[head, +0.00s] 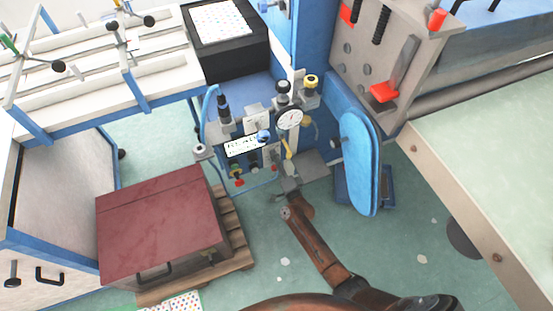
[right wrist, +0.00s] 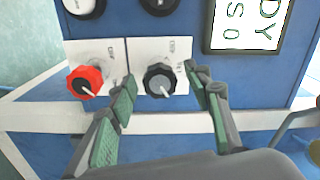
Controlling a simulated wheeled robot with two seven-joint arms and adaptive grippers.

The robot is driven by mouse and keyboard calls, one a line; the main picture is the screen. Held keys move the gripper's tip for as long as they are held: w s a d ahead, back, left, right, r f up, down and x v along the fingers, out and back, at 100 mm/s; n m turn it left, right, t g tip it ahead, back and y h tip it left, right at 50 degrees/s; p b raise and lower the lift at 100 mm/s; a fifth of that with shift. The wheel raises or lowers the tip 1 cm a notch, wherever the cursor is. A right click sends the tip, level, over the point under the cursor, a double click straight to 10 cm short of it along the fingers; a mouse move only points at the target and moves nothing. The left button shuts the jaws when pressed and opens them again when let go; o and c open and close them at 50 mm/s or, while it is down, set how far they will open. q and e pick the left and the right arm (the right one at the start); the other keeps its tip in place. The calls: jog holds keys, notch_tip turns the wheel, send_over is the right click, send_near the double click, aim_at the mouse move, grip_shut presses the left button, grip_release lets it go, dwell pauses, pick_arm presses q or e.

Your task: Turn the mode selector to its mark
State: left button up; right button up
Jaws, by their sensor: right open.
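In the right wrist view a black ribbed knob (right wrist: 160,80), seemingly the mode selector, sits on a white plate (right wrist: 143,52) on a blue panel. Its pale pointer line slants toward lower right; the small lettering around it is hard to read. My right gripper (right wrist: 160,78) is open, with green-padded fingers on either side of the knob and visible space on both sides. In the head view my right gripper (head: 287,184) is in front of the machine's control panel, and the knob is not clear there. My left gripper is not in view.
A red knob (right wrist: 84,83) on its own plate is just left of the fingers. A display (right wrist: 247,25) is at upper right. In the head view a dark red box (head: 160,220) stands on a pallet at left, and a blue padded part (head: 352,155) stands right of my gripper.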

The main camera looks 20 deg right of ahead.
jog(key=s, duration=1.1)
jog(key=shift+s+d, duration=0.25)
jog(key=shift+s, duration=0.05)
